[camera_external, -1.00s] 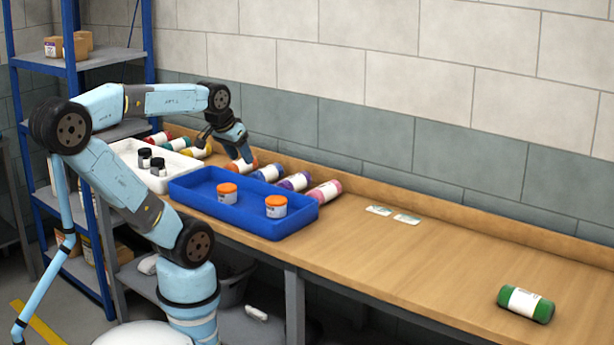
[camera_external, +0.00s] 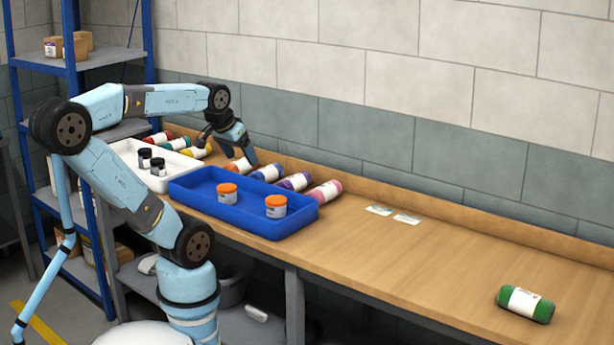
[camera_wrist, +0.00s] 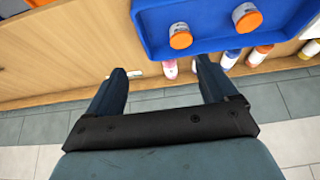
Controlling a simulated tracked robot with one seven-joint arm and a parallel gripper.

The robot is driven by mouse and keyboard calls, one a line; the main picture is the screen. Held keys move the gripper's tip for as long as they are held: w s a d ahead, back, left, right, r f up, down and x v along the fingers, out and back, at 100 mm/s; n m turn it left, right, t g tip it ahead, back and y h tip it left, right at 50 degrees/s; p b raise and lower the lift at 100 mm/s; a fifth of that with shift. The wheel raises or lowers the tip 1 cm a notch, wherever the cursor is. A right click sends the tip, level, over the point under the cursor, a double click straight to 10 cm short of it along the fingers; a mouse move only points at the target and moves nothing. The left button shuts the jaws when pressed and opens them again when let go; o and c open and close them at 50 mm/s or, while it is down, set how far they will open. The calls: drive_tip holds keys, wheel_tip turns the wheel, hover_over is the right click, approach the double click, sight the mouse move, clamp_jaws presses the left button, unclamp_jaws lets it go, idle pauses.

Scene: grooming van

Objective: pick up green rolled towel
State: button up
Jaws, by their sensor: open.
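The green rolled towel (camera_external: 526,304), with a white paper band, lies on its side on the wooden bench at the far right of the external view. I cannot make it out in the wrist view. My gripper (camera_external: 246,160) is far to its left, over the back of the bench near the orange rolled towel (camera_external: 238,166). In the wrist view my gripper (camera_wrist: 160,72) is open with its fingers wide apart. Nothing is held; a pink rolled towel (camera_wrist: 170,69) shows beyond the gap.
A blue tray (camera_external: 240,221) holds two orange-lidded jars (camera_external: 276,206). A white tray (camera_external: 128,152) with dark-capped bottles stands left of it. Several rolled towels lie along the back ledge. Two flat cards (camera_external: 407,218) lie mid-bench. The bench between cards and green towel is clear.

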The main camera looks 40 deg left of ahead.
drive_tip(key=shift+o, duration=0.7)
